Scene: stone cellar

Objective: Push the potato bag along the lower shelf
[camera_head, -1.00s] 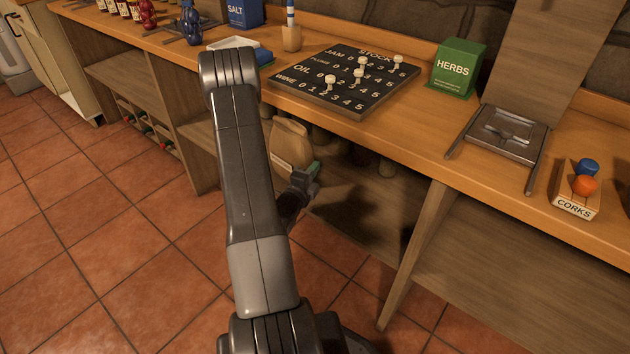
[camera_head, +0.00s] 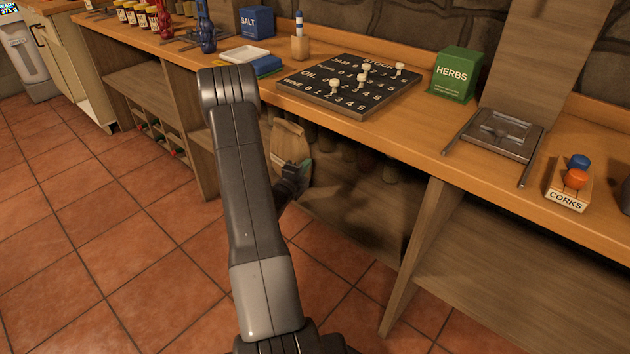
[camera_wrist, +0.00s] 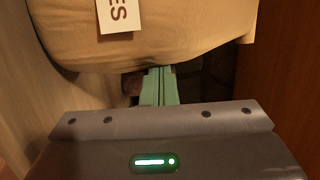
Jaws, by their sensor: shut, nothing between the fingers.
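The potato bag (camera_head: 290,143) is a tan paper sack on the lower shelf (camera_head: 350,205), partly hidden behind my arm in the head view. In the wrist view the bag (camera_wrist: 180,45) fills the top, with a white label ending in "ES" (camera_wrist: 118,14). My gripper (camera_head: 302,166) is at the bag's lower right side in the head view. In the wrist view its green fingertips (camera_wrist: 158,84) are shut together, empty, at the bag's lower edge. I cannot tell for sure whether they touch it.
Several dark jars (camera_head: 385,168) stand at the back of the lower shelf, right of the bag. A wooden upright (camera_head: 418,255) bounds the bay on the right, another (camera_head: 197,140) on the left. The counter above carries a stock board (camera_head: 350,88) and a herbs box (camera_head: 458,75).

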